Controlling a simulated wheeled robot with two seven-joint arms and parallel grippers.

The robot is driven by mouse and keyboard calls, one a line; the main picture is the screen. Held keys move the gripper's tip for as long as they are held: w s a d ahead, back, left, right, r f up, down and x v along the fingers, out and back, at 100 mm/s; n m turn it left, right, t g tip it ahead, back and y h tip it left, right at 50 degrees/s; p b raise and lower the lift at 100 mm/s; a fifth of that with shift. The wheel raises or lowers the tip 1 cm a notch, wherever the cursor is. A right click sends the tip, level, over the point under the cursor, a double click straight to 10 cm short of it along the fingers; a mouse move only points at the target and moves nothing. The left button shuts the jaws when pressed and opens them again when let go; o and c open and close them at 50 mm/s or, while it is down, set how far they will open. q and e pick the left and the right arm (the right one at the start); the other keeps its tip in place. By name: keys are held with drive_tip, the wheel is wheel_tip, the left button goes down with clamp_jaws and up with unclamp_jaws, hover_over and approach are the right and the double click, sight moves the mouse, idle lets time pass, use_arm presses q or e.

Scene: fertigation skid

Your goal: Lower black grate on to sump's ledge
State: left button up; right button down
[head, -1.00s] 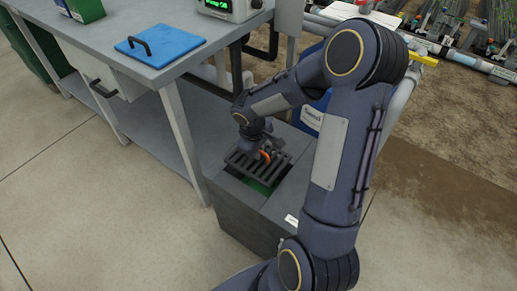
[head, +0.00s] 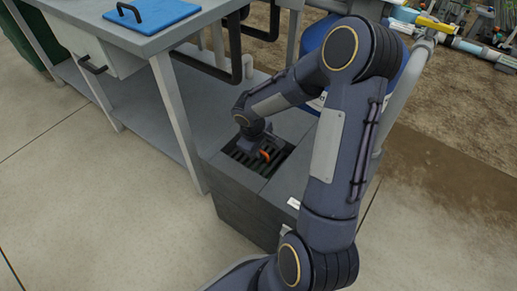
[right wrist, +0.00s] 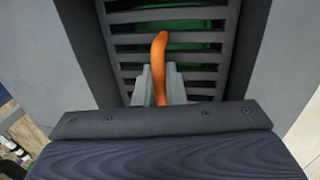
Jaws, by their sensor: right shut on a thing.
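The black grate (head: 248,160) lies level in the square opening of the grey sump (head: 236,205), its bars seen from above. In the right wrist view the slatted grate (right wrist: 208,72) fills the opening, with green showing between its bars. An orange handle (right wrist: 160,62) stands up from the grate. My right gripper (head: 262,151) is shut on this handle, and its grey fingers (right wrist: 158,84) sit on both sides of it. Whether the grate touches the ledge is hidden from view. My left gripper is not in view.
A grey bench (head: 160,38) stands at the left with a blue lid with a black handle (head: 160,14) on top. Black pipes (head: 232,66) run behind the sump. A blue drum (head: 318,40) stands behind my right arm. The floor at left is clear.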

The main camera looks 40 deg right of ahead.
drive_tip(key=shift+f, duration=0.35)
drive_tip(key=c, duration=1.4)
unclamp_jaws()
drive_tip(key=shift+r, duration=0.15)
wheel_tip(320, 180, up, 10)
drive_tip(key=p, duration=0.8)
